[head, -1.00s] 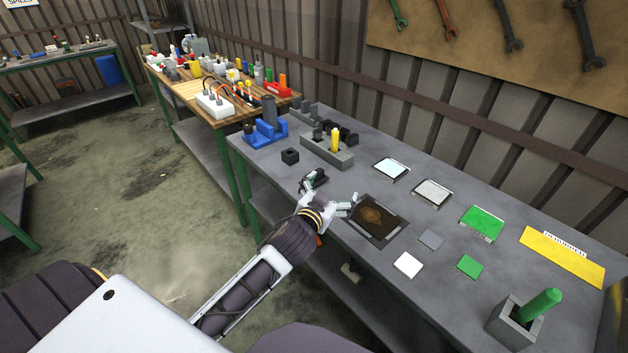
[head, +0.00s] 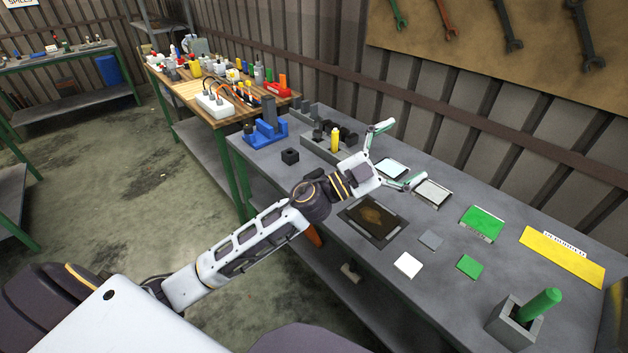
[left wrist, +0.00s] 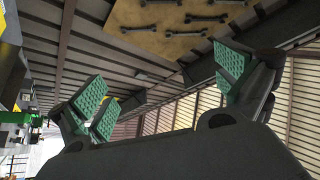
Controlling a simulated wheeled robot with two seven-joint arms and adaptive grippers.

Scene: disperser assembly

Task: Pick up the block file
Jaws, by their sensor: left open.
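My left gripper (head: 400,153) is open and empty over the back half of the grey bench, its fingers spread around the region of a pale-topped square plate (head: 392,168). In the left wrist view, the two green-padded fingers (left wrist: 165,95) stand wide apart with nothing between them. I cannot tell for sure which object is the block file. A small black block (head: 290,156) sits left of the arm. A blue stand (head: 266,138) with a dark grey upright block stands behind it. My right gripper is not in view.
The grey bench holds a dark mat (head: 372,221), a grey holder (head: 318,147) with a yellow piece, a green board (head: 481,222), a yellow plate (head: 562,257) and a grey cup (head: 512,325) with a green rod. A crowded wooden table (head: 187,90) stands behind left.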

